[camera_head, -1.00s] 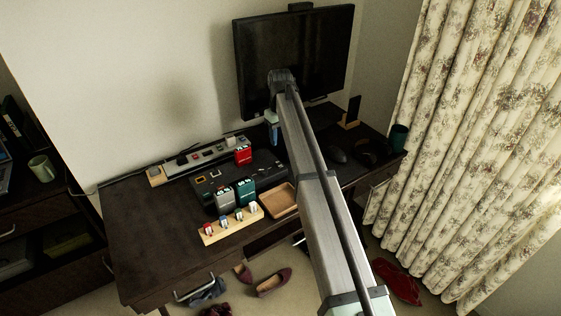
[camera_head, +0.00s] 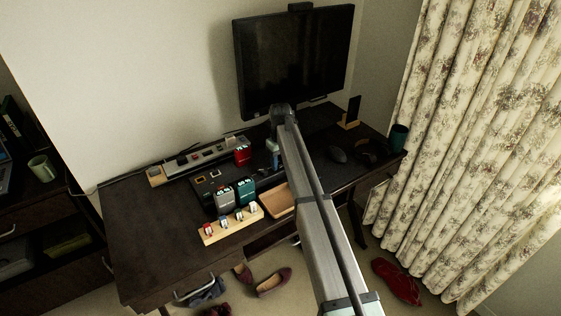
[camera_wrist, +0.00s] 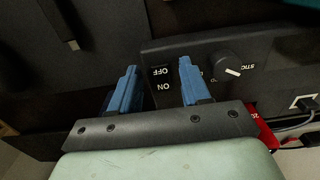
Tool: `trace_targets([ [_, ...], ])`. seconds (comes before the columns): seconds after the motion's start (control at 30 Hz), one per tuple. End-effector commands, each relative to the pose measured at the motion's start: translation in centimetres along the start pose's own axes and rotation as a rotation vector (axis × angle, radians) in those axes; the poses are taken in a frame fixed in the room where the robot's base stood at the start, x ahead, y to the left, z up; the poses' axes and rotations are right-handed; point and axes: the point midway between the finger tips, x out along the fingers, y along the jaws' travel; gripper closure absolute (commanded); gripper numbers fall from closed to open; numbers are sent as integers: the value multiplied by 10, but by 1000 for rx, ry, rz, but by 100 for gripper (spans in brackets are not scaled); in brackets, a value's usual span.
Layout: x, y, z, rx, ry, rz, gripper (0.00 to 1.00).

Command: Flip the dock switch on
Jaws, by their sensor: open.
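Which side is pressed I cannot tell. My gripper (camera_wrist: 158,67) has blue fingers, open and empty, one on each side of the switch as seen by the wrist camera. Contact cannot be made out. In the head view my gripper (camera_head: 275,157) is low over the dock's right part.
A round dial (camera_wrist: 229,65) is right of the switch. A wooden tray (camera_head: 276,206) and a wooden rack (camera_head: 231,229) are in front. A monitor (camera_head: 295,60) stands behind.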

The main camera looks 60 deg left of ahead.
Motion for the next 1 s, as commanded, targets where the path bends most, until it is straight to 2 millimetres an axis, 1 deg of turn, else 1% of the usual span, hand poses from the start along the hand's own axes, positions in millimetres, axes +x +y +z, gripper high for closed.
trace_targets([
  [0.17, 0, 0, 0, 0, 0, 0, 54],
  [0.63, 0, 0, 0, 0, 0, 0, 99],
  [0.87, 0, 0, -2, 0, -12, 0, 100],
  [1.0, -1, 1, -7, -2, -88, -1, 100],
])
